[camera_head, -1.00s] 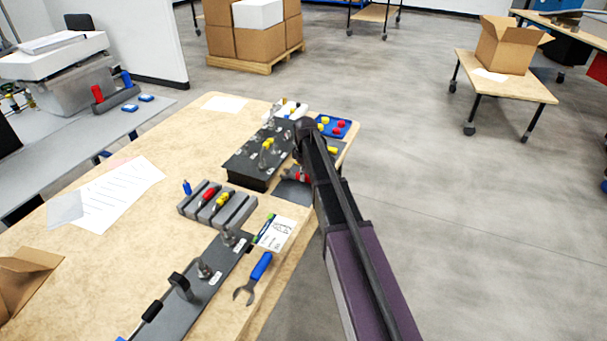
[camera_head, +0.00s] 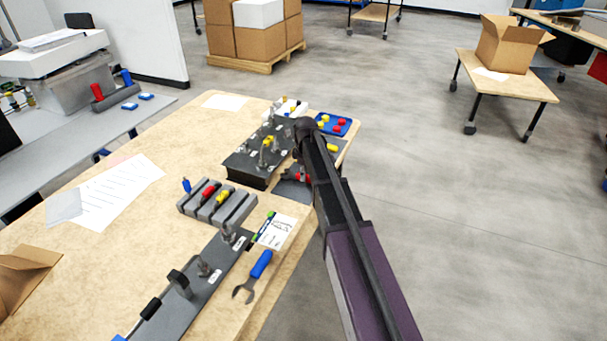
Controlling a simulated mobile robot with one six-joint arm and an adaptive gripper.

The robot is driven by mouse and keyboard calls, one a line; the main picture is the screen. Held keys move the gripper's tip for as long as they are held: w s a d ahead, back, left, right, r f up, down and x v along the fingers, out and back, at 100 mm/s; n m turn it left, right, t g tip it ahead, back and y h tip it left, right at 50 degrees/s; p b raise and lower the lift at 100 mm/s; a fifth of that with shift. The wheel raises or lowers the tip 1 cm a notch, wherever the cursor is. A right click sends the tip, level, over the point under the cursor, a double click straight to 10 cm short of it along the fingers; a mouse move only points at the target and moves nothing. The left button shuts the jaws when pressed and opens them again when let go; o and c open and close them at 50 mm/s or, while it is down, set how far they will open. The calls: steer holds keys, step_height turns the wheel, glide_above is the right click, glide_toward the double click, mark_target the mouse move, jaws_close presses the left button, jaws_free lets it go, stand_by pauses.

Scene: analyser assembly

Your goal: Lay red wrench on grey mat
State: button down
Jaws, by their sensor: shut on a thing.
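My gripper (camera_head: 299,174) is low over the right side of the wooden table, partly hidden behind my own arm. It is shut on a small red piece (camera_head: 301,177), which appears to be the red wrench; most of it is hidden. A dark grey mat (camera_head: 290,193) lies just below the gripper, near the table's right edge. I cannot tell whether the wrench touches the mat.
A black fixture (camera_head: 246,173) with metal fittings stands left of the gripper. A grey rack (camera_head: 236,212) holds red and yellow handled tools. A blue-handled wrench (camera_head: 260,265) lies in front. A blue tray (camera_head: 334,125) with red and yellow pieces is behind.

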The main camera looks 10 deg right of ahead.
steer(key=shift+f+b, duration=0.3)
steer(key=shift+c, duration=1.7)
jaws_free()
